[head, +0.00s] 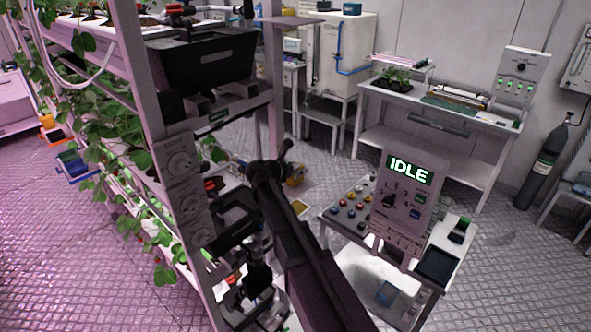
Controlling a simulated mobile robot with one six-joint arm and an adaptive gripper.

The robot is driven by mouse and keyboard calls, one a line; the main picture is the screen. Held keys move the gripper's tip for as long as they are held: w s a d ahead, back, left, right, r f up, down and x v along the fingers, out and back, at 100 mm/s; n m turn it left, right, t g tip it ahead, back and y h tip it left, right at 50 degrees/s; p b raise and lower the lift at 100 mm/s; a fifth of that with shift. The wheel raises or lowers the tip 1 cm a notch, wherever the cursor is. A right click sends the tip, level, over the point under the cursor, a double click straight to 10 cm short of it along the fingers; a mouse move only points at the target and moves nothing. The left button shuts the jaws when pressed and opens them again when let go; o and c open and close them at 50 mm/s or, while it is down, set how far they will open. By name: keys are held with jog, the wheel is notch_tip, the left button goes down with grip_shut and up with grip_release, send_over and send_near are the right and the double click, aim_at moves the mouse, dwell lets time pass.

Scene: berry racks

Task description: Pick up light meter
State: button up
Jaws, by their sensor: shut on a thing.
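My dark arm reaches up from the bottom edge, in front of the rack. At its far end is a small dark part that I take to be my gripper (284,150). It is small and dark, its fingers do not show apart, and what it holds cannot be made out. I cannot pick out the light meter for certain. A small dark handheld device with a green face (460,229) stands on the right of the low bench, well apart from my gripper.
A plant rack (133,90) with dials stands close on the left. The low bench (447,268) carries buttons and an upright panel reading IDLE (409,200). Behind are a white worktable (440,115) and a gas cylinder (545,165). Floor (515,275) is clear at the lower right.

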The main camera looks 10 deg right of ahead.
jog(key=shift+r+p, duration=1.3)
jog(key=shift+r, duration=0.2)
jog(key=s+r+p, duration=0.1)
jog(key=s, duration=1.5)
jog(key=shift+r, duration=0.2)
jog(key=shift+a+f, duration=0.1)
jog(key=shift+f, duration=0.05)
notch_tip(320, 180, down, 7)
jog(key=b, duration=0.7)
jog(key=shift+f, duration=0.1)
